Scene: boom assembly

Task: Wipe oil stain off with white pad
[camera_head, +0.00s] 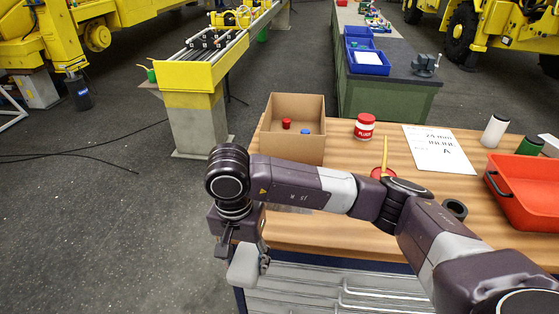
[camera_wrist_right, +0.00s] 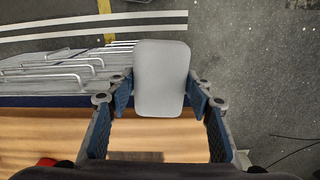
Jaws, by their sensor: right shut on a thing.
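My right gripper (camera_head: 246,256) hangs just off the left front corner of the wooden table. It is shut on the white pad (camera_head: 243,268), a flat light pad with rounded corners. The pad appears clear of any surface. My left gripper is not in view.
The wooden table (camera_head: 310,232) holds a cardboard box (camera_head: 296,146), a red-and-white can (camera_head: 364,127), a paper sign (camera_head: 440,148), a red tray (camera_head: 523,199) and a dark ring (camera_head: 455,209). A yellow-ended conveyor (camera_head: 188,76) stands behind left. The floor on the left is mostly open.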

